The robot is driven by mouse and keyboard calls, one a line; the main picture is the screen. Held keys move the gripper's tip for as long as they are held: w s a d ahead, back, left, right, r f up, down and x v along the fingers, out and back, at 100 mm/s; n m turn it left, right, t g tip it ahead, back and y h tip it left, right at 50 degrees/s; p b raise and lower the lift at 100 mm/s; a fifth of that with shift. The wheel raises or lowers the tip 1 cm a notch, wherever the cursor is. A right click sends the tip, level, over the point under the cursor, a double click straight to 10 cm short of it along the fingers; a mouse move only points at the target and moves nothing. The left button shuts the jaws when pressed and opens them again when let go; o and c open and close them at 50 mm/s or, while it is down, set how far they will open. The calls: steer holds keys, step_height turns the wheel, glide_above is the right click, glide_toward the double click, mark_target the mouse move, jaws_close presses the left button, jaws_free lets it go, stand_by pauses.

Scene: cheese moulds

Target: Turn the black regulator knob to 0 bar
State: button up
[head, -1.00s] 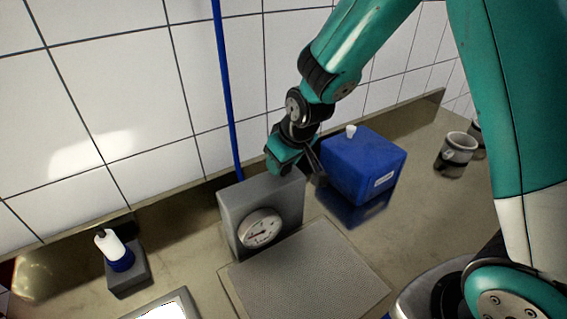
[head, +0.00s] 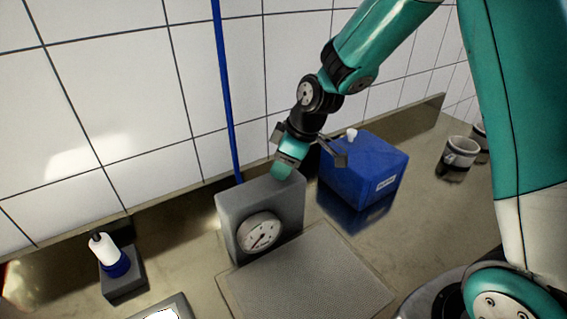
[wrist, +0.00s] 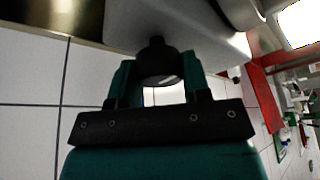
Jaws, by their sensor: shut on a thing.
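The black regulator knob (wrist: 157,50) sticks out of a face of the grey regulator box in the wrist view. My gripper (wrist: 158,70) is shut on it, with one teal finger on each side. In the head view my gripper (head: 284,170) is at the top back of the grey regulator box (head: 237,208), and the knob is hidden there. The round white gauge (head: 260,232) is on the box's front. Its needle seems to point to the lower left; the numbers are too small to read.
A blue container (head: 362,180) with a white cap stands close to the right of my gripper. A blue hose (head: 229,110) runs up the tiled wall behind the box. A grey plate (head: 305,275) lies in front. Cups (head: 459,155) stand at the right.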

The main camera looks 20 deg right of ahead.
stand_by(0.4)
steer(key=o, duration=0.9)
steer(key=b+v, duration=0.2)
steer(key=v, duration=1.5)
steer(key=shift+r, duration=0.3)
steer(key=shift+w+d, duration=0.1)
steer(key=s+a+f+m+g, duration=0.1)
steer(key=s+a, duration=0.4)
steer(key=s, duration=0.5)
steer(key=s+a+f+m+g, duration=0.1)
steer(key=s+a+f+m, duration=0.2)
steer(key=s, duration=0.8)
steer(key=shift+s+a+f+g, duration=0.15)
steer(key=shift+a+f+g, duration=0.15)
steer(key=shift+a+f, duration=0.6)
steer(key=shift+a+r, duration=0.2)
steer(key=shift+c, duration=0.4)
